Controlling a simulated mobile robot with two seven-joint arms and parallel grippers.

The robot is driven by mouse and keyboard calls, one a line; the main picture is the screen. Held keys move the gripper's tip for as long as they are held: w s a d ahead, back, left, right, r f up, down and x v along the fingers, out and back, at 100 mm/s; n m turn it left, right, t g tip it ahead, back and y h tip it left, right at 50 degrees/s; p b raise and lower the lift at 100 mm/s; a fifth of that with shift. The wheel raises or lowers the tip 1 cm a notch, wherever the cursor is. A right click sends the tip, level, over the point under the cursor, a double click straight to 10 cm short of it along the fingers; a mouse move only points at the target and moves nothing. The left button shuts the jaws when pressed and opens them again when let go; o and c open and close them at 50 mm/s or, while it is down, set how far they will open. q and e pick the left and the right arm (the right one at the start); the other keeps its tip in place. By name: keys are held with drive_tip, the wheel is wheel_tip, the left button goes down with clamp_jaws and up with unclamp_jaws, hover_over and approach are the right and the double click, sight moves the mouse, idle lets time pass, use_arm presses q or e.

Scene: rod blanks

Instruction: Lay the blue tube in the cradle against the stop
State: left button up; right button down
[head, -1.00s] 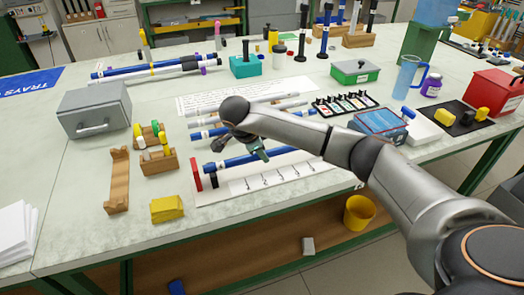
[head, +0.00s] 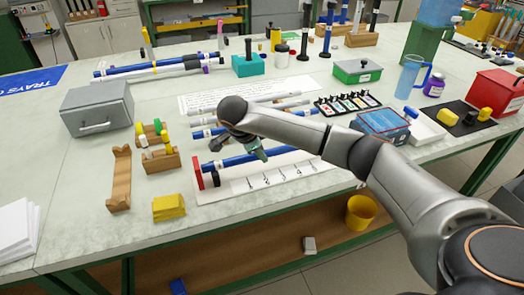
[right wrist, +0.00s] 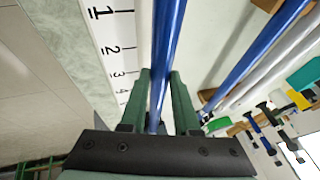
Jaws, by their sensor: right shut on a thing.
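A blue tube (head: 232,162) lies lengthwise along a white board with numbered marks (head: 285,176). Its left end is close to an upright red block (head: 198,174), which looks like the stop; I cannot tell whether they touch. A small dark support (head: 215,178) stands beside the red block, under or in front of the tube. My right gripper (head: 258,155) is shut on the blue tube, low over the board. In the right wrist view the tube (right wrist: 166,60) passes between the green fingers (right wrist: 162,105). My left gripper is out of view.
More blue and pale rods lie just behind, including a white rod (head: 260,103). A wooden holder (head: 121,180), yellow block (head: 169,207) and grey box (head: 97,110) stand to the left. A blue-lidded box (head: 380,124) stands to the right near my arm.

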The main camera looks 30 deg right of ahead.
drive_tip(key=c, duration=0.6)
unclamp_jaws()
drive_tip(key=shift+o, duration=0.2)
drive_tip(key=v, duration=1.2)
drive_tip(key=shift+a+r+p, duration=0.2)
drive_tip(key=shift+a+p, duration=0.05)
drive_tip(key=shift+p, duration=0.05)
